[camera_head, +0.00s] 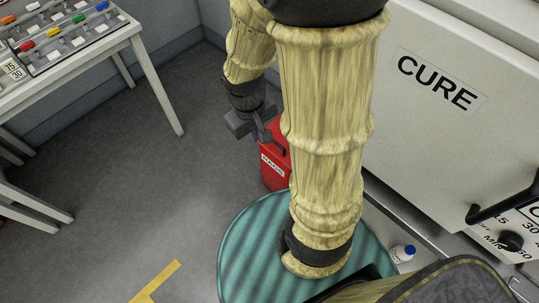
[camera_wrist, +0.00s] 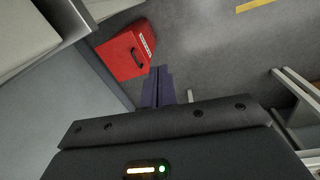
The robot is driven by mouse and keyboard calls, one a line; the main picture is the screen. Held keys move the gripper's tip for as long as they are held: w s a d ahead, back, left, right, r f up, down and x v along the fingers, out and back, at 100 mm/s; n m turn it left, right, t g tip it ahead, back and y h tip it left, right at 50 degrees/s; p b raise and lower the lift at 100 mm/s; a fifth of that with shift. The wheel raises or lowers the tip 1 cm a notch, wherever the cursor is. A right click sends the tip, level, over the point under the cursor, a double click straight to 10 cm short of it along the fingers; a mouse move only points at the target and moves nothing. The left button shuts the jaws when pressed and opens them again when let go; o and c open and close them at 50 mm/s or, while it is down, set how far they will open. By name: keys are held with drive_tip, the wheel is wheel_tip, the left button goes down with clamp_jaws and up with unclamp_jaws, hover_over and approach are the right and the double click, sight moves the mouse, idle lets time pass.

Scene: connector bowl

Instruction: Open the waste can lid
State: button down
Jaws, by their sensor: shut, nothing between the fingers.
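The red waste can (camera_head: 274,166) stands on the floor by the cure cabinet, partly hidden behind my arm in the head view. It has a white label on its front and a dark handle on its lid. In the wrist view the red can (camera_wrist: 118,58) is at the upper left, with its dark handle (camera_wrist: 136,57) showing; the lid looks closed. My gripper (camera_wrist: 157,72) is shut and empty, with its fingertips to the right of the can in that view. In the head view my gripper (camera_head: 262,134) is close to the can's top; I cannot tell whether they touch.
A large pale cabinet marked CURE (camera_head: 440,80) stands at the right, with a dark handle and dial. A table (camera_head: 150,60) with colored connectors is at the upper left. A small white bottle (camera_head: 403,253) with a blue cap is low right. The grey floor at left is mostly clear.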

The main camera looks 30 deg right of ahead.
drive_tip(key=w+d+f+n+g+h+b, duration=0.1)
drive_tip(key=d+f+n+h+b, duration=0.15)
drive_tip(key=f+b, duration=0.7)
drive_tip(key=w+d+f+n+g+h+b, duration=0.15)
drive_tip(key=f+n+h+b, duration=0.4)
drive_tip(key=f, duration=0.75)
drive_tip(key=w+d+f+n+g+h+b, duration=0.1)
drive_tip(key=d+f+h+b, duration=0.15)
drive_tip(key=f+b, duration=0.8)
drive_tip(key=w+a+f+n+t+h+b, duration=0.2)
drive_tip(key=w+f+n+t+h+b, duration=0.5)
drive_tip(key=f+b, duration=0.9)
drive_tip(key=w+n+t+b, duration=0.1)
drive_tip(key=w+n+t, duration=0.2)
drive_tip(key=w, duration=0.2)
drive_tip(key=shift+w+a+n, duration=0.25)
drive_tip(key=shift+w+n, duration=0.05)
drive_tip(key=shift+n, duration=0.1)
drive_tip(key=shift+h, duration=0.25)
